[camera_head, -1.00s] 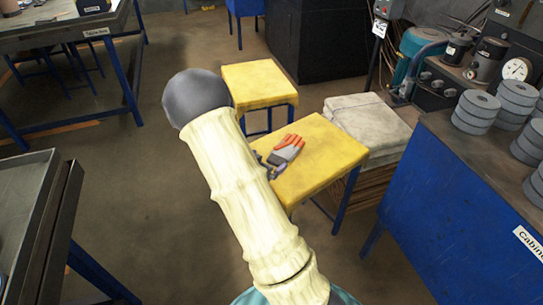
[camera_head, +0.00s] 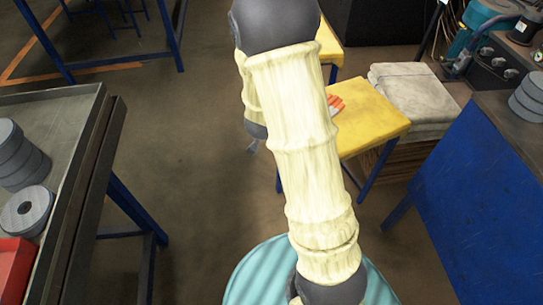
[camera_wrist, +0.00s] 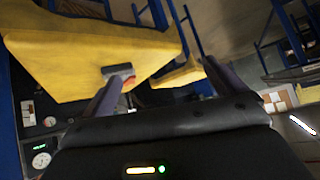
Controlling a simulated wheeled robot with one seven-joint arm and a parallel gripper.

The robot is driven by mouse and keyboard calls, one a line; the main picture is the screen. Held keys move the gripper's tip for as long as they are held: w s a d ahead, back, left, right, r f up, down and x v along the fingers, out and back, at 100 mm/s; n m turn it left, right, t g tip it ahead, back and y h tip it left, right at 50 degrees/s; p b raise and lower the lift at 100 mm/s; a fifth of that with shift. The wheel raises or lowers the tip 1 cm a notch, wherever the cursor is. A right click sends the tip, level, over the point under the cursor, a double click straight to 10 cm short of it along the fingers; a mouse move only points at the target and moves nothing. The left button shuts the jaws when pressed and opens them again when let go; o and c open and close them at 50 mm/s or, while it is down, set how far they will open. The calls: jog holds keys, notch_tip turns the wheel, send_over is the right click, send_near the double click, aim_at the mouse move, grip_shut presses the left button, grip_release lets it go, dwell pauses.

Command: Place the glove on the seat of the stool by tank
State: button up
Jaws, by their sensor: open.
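The glove (camera_head: 336,104), orange and grey, lies on the yellow seat of the nearer stool (camera_head: 372,122). My arm hides most of it in the head view. In the wrist view its grey cuff (camera_wrist: 118,71) and a bit of orange show beside my left finger. A second yellow stool (camera_head: 331,48) stands behind, mostly hidden by my arm. My gripper (camera_wrist: 163,74) is open and empty, with the glove near one fingertip but not between the fingers. In the head view the gripper is mostly hidden behind my arm. I cannot tell which stool is by a tank.
A stack of grey cloth-like sheets (camera_head: 415,92) stands right of the nearer stool. A blue cabinet (camera_head: 465,170) is at the right. A grey-topped bench (camera_head: 62,135) with discs (camera_head: 26,212) and a red bin (camera_head: 14,262) is at the left. The floor between is clear.

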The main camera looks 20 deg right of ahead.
jog(key=s+a+r+n+g+y, duration=0.2)
jog(key=s+a+r+n, duration=0.1)
jog(key=s, duration=0.5)
jog(key=s+a+r+n+g+y, duration=0.3)
jog(key=s+a+n, duration=0.2)
jog(key=s, duration=0.4)
jog(key=shift+s+a+n, duration=0.3)
jog(key=shift+a+n, duration=0.1)
jog(key=shift+a, duration=0.25)
